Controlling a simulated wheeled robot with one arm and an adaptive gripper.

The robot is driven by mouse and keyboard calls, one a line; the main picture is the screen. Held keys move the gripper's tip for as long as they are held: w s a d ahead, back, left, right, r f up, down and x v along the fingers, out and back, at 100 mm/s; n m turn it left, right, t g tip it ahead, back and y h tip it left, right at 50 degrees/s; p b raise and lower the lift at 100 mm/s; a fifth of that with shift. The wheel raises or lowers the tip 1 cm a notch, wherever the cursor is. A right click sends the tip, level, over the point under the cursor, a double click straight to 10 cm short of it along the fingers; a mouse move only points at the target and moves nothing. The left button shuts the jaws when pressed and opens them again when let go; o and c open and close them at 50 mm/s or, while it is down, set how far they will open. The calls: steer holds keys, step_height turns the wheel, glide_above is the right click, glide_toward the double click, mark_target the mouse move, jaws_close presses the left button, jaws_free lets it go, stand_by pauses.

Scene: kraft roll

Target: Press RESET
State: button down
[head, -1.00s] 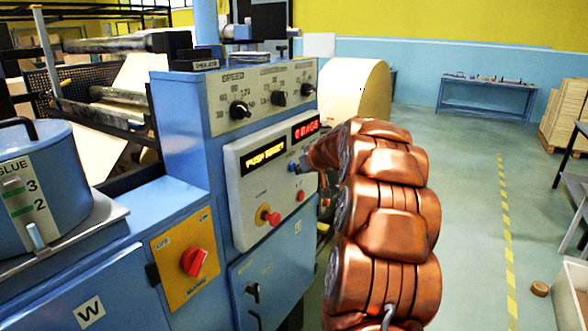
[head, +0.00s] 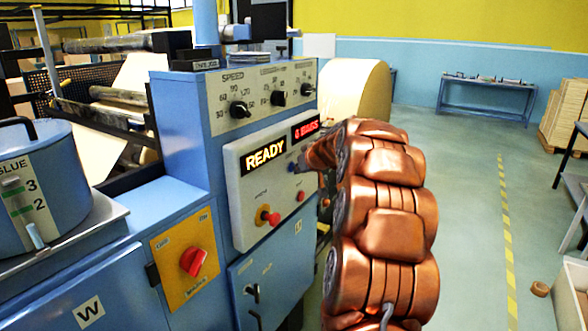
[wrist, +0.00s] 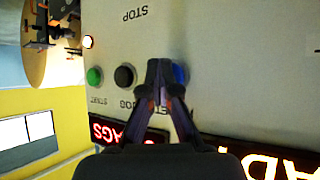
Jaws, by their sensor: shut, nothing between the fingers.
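The control panel (head: 240,213) is a pale box on the blue machine. Its amber display (head: 265,155) reads READY and its red display (head: 306,129) reads 0 BAGS. My copper arm hides part of the head view.
A red mushroom knob (head: 271,217) and a small red button (head: 300,196) sit lower on the panel. Speed dials (head: 239,109) are above. A red rotary switch (head: 194,262) is at lower left. The floor (head: 470,200) on the right is mostly clear.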

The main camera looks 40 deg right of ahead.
steer(key=shift+s, duration=0.1)
steer(key=shift+s+d+b, duration=0.2)
steer(key=shift+s+b, duration=0.4)
steer(key=shift+s, duration=0.1)
steer(key=shift+s+d+b, duration=0.25)
steer(key=shift+s+b, duration=0.25)
steer(key=shift+s, duration=0.3)
steer(key=shift+s+d+b, duration=0.25)
steer(key=shift+s+b, duration=0.3)
steer(key=shift+s, duration=0.25)
steer(key=shift+s+d+b, duration=0.25)
steer(key=shift+s+b, duration=0.25)
steer(key=shift+s, duration=0.3)
